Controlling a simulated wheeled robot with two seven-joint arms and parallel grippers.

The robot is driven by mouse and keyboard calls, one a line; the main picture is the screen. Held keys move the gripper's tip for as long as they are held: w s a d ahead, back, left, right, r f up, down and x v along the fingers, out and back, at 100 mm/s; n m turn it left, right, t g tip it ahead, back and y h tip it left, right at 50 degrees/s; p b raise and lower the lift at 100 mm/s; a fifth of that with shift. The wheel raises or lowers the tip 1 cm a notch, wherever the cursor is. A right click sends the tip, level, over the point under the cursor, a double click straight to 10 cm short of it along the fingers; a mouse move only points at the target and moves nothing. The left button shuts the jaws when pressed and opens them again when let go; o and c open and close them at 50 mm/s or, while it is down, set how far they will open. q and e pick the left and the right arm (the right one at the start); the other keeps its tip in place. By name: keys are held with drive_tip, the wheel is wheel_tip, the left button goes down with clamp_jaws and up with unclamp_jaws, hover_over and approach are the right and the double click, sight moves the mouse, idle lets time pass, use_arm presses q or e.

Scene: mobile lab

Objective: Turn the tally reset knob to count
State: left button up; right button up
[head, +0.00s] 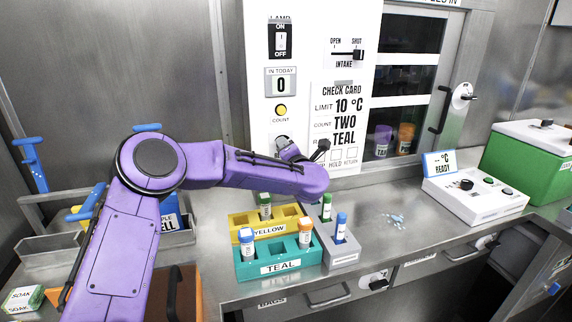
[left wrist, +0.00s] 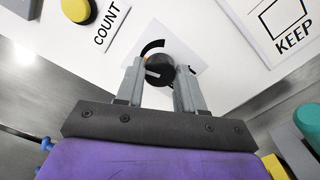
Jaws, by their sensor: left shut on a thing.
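In the left wrist view a round black knob (left wrist: 159,66) sits on a white plate with a black arc beside it. A pale pointer mark on the knob points toward the left of that picture. My left gripper (left wrist: 161,86) has its two grey fingers on either side of the knob and is shut on it. In the head view the left gripper (head: 285,144) is at the white panel, below the yellow button (head: 281,111) labelled COUNT; my arm hides the knob there. The IN TODAY counter (head: 281,85) reads 0. My right gripper is not in view.
A check card (head: 340,115) hangs on the panel right of the gripper. Below my forearm stand the yellow rack (head: 238,222), the teal rack (head: 281,268) and a grey rack (head: 345,254) with capped tubes. A white device (head: 475,200) stands at the right.

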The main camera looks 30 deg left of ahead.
use_arm(q)
drive_tip(key=shift+f+n+b, duration=0.1)
drive_tip(key=shift+n+b, duration=4.3)
drive_tip(key=shift+b, duration=1.9)
drive_tip(key=o, duration=1)
drive_tip(key=shift+o, duration=0.2)
drive_tip(key=b+v, duration=0.1)
drive_tip(key=v, duration=0.9)
drive_tip(key=shift+s+d, duration=0.15)
drive_tip(key=shift+s, duration=0.15)
